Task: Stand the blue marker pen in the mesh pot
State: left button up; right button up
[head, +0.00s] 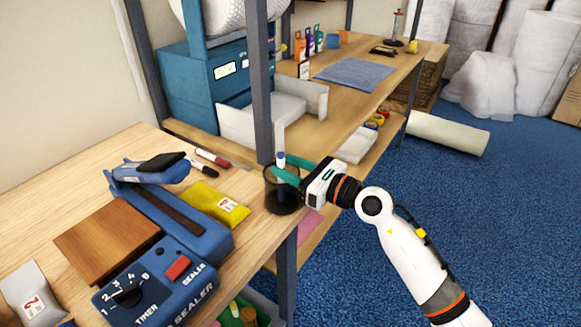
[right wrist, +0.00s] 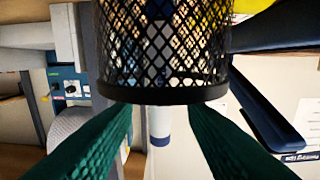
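The blue marker pen (head: 281,159), white with a blue band near its top, stands upright in the black mesh pot (head: 283,202). The pot is on the wooden table near its right edge. In the right wrist view, upside down, the pen's upper part (right wrist: 160,124) sticks out past the rim of the pot (right wrist: 163,96), and its lower part shows through the mesh. My right gripper (head: 288,170) has its green fingers apart on either side of the pen, with gaps to it, at the rim. My left gripper is not in view.
A blue sealer (head: 170,225) with a wooden block (head: 108,240) stands left of the pot. A grey shelf post (head: 262,85) rises just behind the pot.

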jog(key=b+v, duration=0.2)
jog(key=v, duration=1)
dwell(0.7)
